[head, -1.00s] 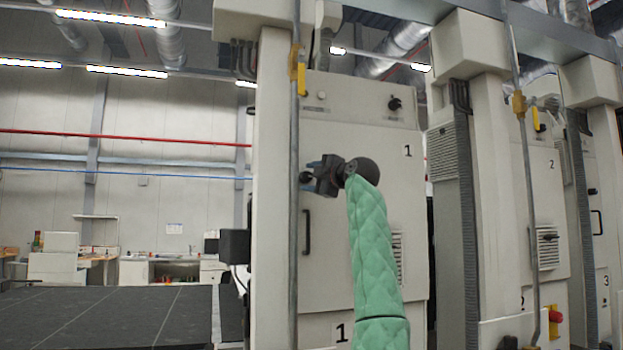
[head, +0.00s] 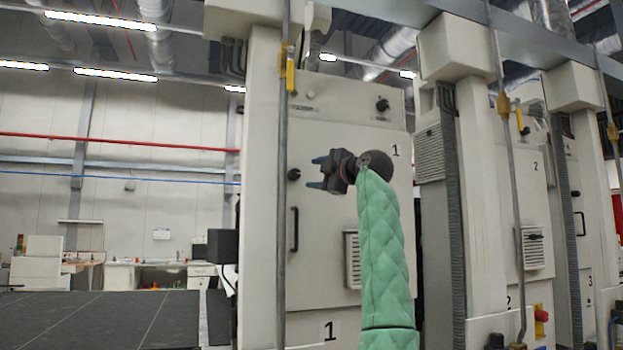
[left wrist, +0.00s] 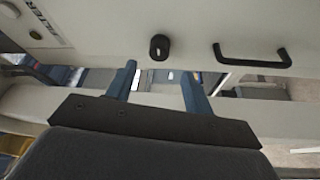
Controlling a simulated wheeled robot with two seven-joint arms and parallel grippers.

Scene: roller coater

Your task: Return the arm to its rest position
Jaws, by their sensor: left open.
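My left arm, in a quilted green sleeve, rises in front of the cabinet marked 1 (head: 335,240) in the head view. My left gripper (head: 318,173) is open and empty, its two blue fingers pointing left. A black knob (head: 293,174) on the cabinet shows just left of the fingertips, apart from them. In the left wrist view the two blue fingers (left wrist: 158,85) stand apart with nothing between them. The knob (left wrist: 159,47) and a black handle (left wrist: 252,55) lie beyond them. My right gripper is not in view.
A grey vertical pipe (head: 282,220) with a yellow lever (head: 290,75) stands left of the cabinet. A second cabinet (head: 537,200) stands to the right. A dark flat surface (head: 100,318) is at lower left. A black handle (head: 294,229) is below the knob.

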